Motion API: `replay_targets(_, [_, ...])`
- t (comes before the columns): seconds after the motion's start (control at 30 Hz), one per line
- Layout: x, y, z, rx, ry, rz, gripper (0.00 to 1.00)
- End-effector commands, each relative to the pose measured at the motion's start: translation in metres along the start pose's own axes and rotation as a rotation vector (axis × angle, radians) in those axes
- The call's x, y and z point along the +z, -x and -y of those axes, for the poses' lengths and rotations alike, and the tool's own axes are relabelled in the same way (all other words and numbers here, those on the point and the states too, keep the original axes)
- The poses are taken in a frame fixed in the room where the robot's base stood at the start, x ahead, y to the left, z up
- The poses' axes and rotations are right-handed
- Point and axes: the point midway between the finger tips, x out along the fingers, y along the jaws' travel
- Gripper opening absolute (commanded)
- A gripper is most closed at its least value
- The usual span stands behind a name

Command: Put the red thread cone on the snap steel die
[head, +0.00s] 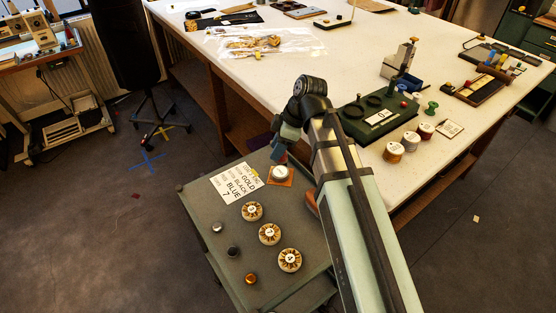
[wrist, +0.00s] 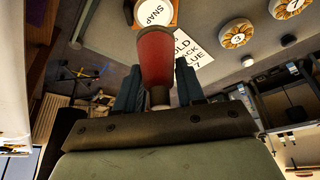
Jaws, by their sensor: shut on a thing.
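The red thread cone (wrist: 156,52) stands out in the wrist view, between the two blue-grey fingers of my gripper (wrist: 158,72), which are shut on it. The snap steel die, a round white face marked SNAP (wrist: 156,12), shows just beyond the cone's far end; whether they touch cannot be told. In the head view the die (head: 281,174) sits on an orange-brown square at the back right of the grey cart top. My gripper (head: 279,154) is just above and behind it there. I cannot make out the cone in the head view.
On the cart are a printed card (head: 236,184), several patterned discs including one near the front (head: 290,260), and small knobs (head: 250,279). The large white table (head: 300,70) adjoins at the right, holding a green box (head: 375,115) and thread spools (head: 392,152).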

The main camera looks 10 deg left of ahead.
Motion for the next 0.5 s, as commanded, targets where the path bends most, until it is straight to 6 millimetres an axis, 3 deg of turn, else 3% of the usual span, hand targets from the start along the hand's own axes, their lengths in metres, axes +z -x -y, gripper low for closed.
replay_targets(0.5, [0.017, -0.041, 0.0, 0.0, -0.001, 0.0, 0.09])
